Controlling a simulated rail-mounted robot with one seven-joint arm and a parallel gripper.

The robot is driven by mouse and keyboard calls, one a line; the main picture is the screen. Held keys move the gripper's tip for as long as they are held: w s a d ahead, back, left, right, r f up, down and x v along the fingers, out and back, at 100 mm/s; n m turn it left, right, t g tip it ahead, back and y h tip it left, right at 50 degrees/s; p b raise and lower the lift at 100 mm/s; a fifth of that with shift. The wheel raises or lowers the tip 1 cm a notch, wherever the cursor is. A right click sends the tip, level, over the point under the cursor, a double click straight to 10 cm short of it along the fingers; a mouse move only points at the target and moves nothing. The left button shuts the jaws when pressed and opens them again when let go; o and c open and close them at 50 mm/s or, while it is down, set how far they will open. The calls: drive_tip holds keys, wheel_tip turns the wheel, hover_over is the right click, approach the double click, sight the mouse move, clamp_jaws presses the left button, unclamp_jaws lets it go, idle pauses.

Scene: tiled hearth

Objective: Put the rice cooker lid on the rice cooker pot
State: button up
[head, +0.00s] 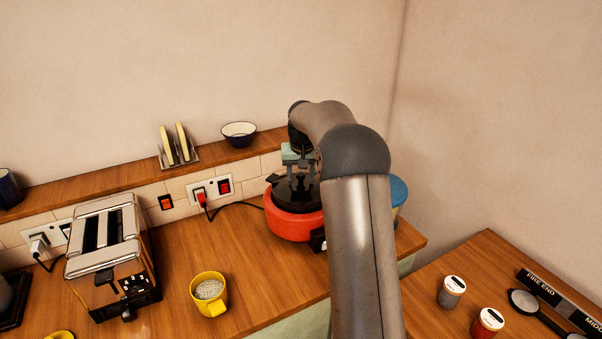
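The red rice cooker pot (291,226) stands on the wooden counter near its right end, partly hidden by my arm. My gripper (297,184) points down at the top of the pot. A dark round shape (285,193) shows at the pot's top, below and around the fingers. I cannot tell whether it is the lid or the pot's dark inside. The fingers are small and dark against it, so I cannot tell whether they are open or shut.
A blue round object (399,191) shows partly behind my arm. A yellow mug (209,294) with pale contents and a toaster (112,254) stand to the left. A shelf with a bowl (239,134) and toast rack (178,147) runs behind. Jars (452,291) stand on the right counter.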

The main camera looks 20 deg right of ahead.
drive_tip(key=b+v, duration=0.1)
drive_tip(key=v, duration=1.6)
drive_tip(key=shift+r+b, duration=0.2)
drive_tip(key=shift+b, duration=0.15)
drive_tip(key=shift+s+a, duration=0.15)
drive_tip(key=shift+s, duration=0.05)
drive_tip(key=s+a+f+n, duration=0.1)
drive_tip(key=s+a+f, duration=0.2)
drive_tip(key=s+a, duration=0.35)
drive_tip(key=s+a+f+n+g, duration=0.1)
drive_tip(key=s+a+f, duration=0.2)
drive_tip(key=s, duration=0.6)
drive_tip(key=s+a+f+n, duration=0.1)
drive_tip(key=s+a+f, duration=0.2)
drive_tip(key=s+a, duration=0.3)
drive_tip(key=s+a+f, duration=0.1)
drive_tip(key=s+f, duration=0.3)
drive_tip(key=s, duration=0.4)
drive_tip(key=s+a+f, duration=0.1)
drive_tip(key=s+f, duration=0.4)
drive_tip(key=s, duration=0.3)
drive_tip(key=shift+a+f+n+g+y, duration=0.3)
drive_tip(key=shift+g+y, duration=0.1)
